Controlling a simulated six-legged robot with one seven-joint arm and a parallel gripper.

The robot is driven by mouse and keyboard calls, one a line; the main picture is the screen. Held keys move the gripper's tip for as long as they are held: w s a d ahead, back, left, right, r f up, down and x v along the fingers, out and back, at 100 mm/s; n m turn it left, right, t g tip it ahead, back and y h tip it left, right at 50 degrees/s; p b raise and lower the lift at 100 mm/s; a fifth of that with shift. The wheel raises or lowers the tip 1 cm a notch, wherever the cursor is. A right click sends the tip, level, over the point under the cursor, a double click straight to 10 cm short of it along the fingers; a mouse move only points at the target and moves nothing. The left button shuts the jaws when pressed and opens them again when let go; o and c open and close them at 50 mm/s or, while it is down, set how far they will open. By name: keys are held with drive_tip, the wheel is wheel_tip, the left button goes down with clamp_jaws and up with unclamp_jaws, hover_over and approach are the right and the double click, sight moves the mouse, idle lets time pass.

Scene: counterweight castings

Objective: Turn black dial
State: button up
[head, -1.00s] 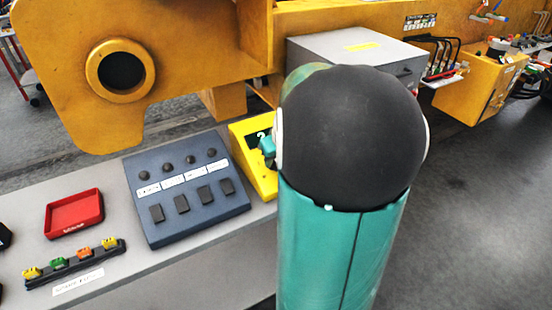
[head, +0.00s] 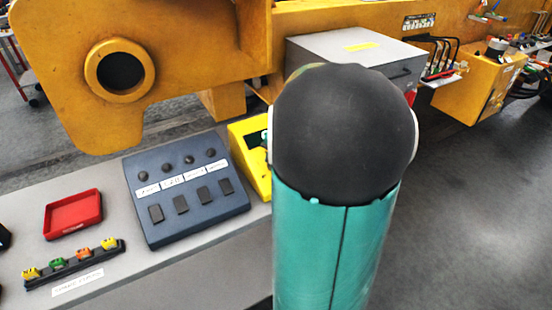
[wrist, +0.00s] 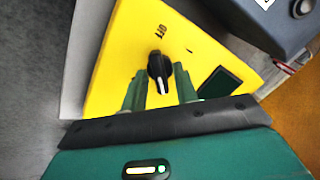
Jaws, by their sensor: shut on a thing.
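The black dial (wrist: 160,66) sits on the face of a yellow box (wrist: 125,45) in the wrist view. Its white pointer line faces down the picture, toward my wrist. The lettering by the dial looks like "OFF". My gripper (wrist: 159,80) has one green finger on each side of the dial and is shut on it. In the head view the yellow box (head: 238,139) shows only in part. My arm hides the dial and most of the gripper there.
A dark screen or window (wrist: 219,82) is on the yellow box beside the dial. A blue-grey control panel (head: 185,187) stands to its left. A red tray (head: 74,214) and a rack of small coloured pieces (head: 74,264) lie further left. A grey case (head: 352,48) is behind.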

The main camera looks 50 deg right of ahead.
drive_tip(key=m, duration=0.3)
drive_tip(key=shift+s+m, duration=0.1)
drive_tip(key=shift+m, duration=0.2)
drive_tip(key=m, duration=0.3)
drive_tip(key=shift+m+t, duration=0.3)
drive_tip(key=shift+t, duration=0.1)
drive_tip(key=m, duration=0.3)
drive_tip(key=shift+s+m, duration=0.1)
drive_tip(key=shift+m, duration=0.2)
drive_tip(key=shift+m+t, duration=0.4)
drive_tip(key=shift+m, duration=1.5)
drive_tip(key=o, duration=0.6)
drive_tip(key=shift+f, duration=0.1)
drive_tip(key=v, duration=1.4)
drive_tip(key=shift+a, duration=0.15)
